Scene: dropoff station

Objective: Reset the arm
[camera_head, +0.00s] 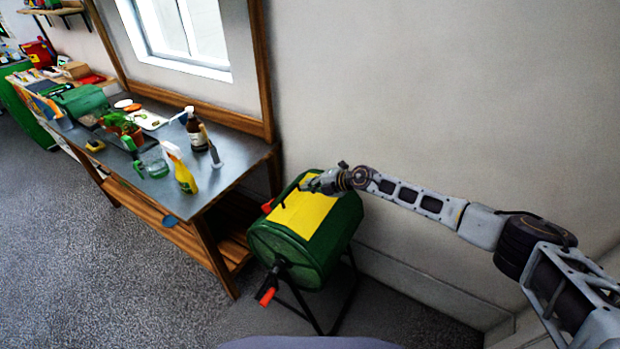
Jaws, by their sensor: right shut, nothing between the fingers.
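My right arm comes in from the right edge and stretches along the wall. My right gripper (308,184) is shut and empty, at the upper edge of the yellow panel on a green drum (286,255). I cannot tell whether it touches the drum. The drum stands on a dark frame and has a crank with a red grip (267,296) at its near end. My left gripper is not in view.
A metal-topped workbench (195,200) stands left of the drum, with a yellow spray bottle (184,177), a brown pump bottle (196,132) and a green watering can (152,165) on it. The wall (430,100) is close behind my right arm. The floor (90,260) at left is clear.

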